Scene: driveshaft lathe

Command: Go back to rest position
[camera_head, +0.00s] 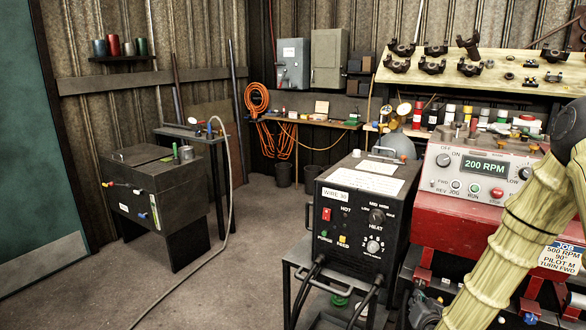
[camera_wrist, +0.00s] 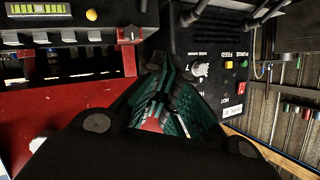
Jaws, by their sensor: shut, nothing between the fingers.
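My gripper (camera_wrist: 162,82) shows in the wrist view, with its dark and teal fingers drawn together and nothing seen between them. It is in front of the black wire-feed box (camera_wrist: 210,40), whose dial and purge and feed labels appear upside down. Whether the fingertips touch anything cannot be told. My arm (camera_head: 515,235) crosses the right side of the head view, in front of the red lathe controls. I cannot clearly make out the gripper in the head view.
The black welder box (camera_head: 362,222) stands on a cart beside the control panel (camera_head: 475,175) reading 200 RPM. Dark cables hang from the box. A grey cabinet (camera_head: 150,190) and hose are at left. Open floor (camera_head: 235,270) lies between. A parts shelf (camera_head: 470,72) is behind.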

